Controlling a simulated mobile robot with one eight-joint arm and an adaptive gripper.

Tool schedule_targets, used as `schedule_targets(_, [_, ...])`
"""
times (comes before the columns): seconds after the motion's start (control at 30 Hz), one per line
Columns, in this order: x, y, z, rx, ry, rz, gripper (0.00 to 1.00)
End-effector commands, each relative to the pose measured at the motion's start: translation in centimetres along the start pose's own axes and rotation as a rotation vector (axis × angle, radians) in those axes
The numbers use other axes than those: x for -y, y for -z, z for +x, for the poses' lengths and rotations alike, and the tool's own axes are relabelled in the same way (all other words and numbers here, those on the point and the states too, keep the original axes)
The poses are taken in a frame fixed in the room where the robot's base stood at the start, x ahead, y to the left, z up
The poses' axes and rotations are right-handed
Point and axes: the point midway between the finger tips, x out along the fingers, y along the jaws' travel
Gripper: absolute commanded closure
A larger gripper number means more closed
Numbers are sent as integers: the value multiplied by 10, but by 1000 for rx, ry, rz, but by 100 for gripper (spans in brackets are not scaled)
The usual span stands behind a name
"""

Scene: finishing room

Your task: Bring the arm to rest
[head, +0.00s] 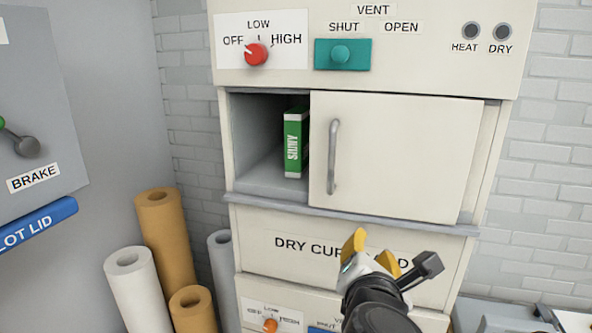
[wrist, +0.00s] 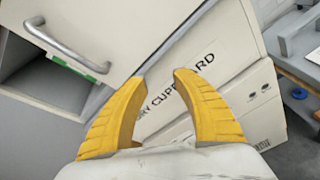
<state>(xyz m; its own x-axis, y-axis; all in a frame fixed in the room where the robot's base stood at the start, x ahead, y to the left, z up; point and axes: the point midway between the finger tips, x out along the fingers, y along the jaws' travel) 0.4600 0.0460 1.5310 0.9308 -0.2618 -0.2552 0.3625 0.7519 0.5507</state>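My gripper (head: 371,252) has yellow fingers and stands in front of the lower part of the dry cupboard (head: 290,246), below its sliding door (head: 400,150). In the wrist view my gripper (wrist: 160,85) is open, with a clear gap between the fingertips and nothing held. The gripper is apart from the door's grey handle (head: 334,157), which is up and to its left. The door covers the right part of the compartment, and the left part stands open. A green and white box marked SUNNY (head: 295,143) stands upright inside, partly hidden by the door.
Above the door are a red knob (head: 256,54) near LOW and a teal vent slider (head: 342,54) on the SHUT side. Paper rolls (head: 165,235) stand at the lower left. A grey panel with a BRAKE lever (head: 27,147) is at the left.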

Motion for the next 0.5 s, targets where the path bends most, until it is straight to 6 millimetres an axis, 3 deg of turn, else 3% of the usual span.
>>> schedule_targets(0.03, [46, 35, 14, -26, 64, 145, 66])
schedule_targets(0.2, [145, 109, 31, -95, 276, 682, 66])
schedule_targets(0.4, [238, 203, 37, -104, 533, 1324, 66])
schedule_targets(0.5, [272, 248, 36, -85, 658, 1631, 66])
